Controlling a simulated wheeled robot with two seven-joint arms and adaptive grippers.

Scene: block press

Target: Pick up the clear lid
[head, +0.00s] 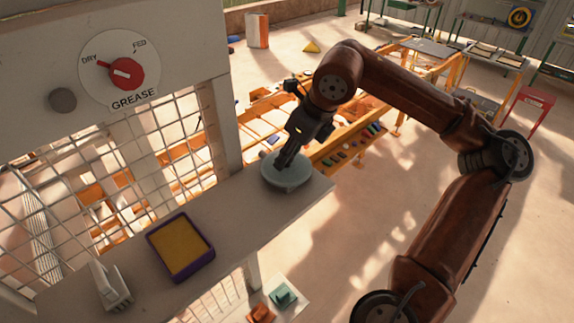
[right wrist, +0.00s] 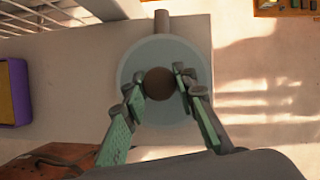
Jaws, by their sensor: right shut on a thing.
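The clear lid (head: 287,178) is a pale, see-through round disc near the right end of the grey ledge in the head view. In the right wrist view the lid (right wrist: 135,70) shows from above with a round brown knob (right wrist: 159,83) at its middle. My right gripper (head: 284,164) points down onto the lid. Its fingers (right wrist: 160,90) stand on both sides of the knob and are shut on it. I cannot tell whether the lid is resting or slightly raised. What lies under the lid is hard to make out. My left gripper is not in view.
A purple tray with a yellow inside (head: 208,262) sits on the ledge (head: 235,205) left of the lid. A white block-like item (head: 108,286) stands further left. A wire grid (head: 120,170) and a panel with a red GREASE dial (head: 126,73) rise behind the ledge.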

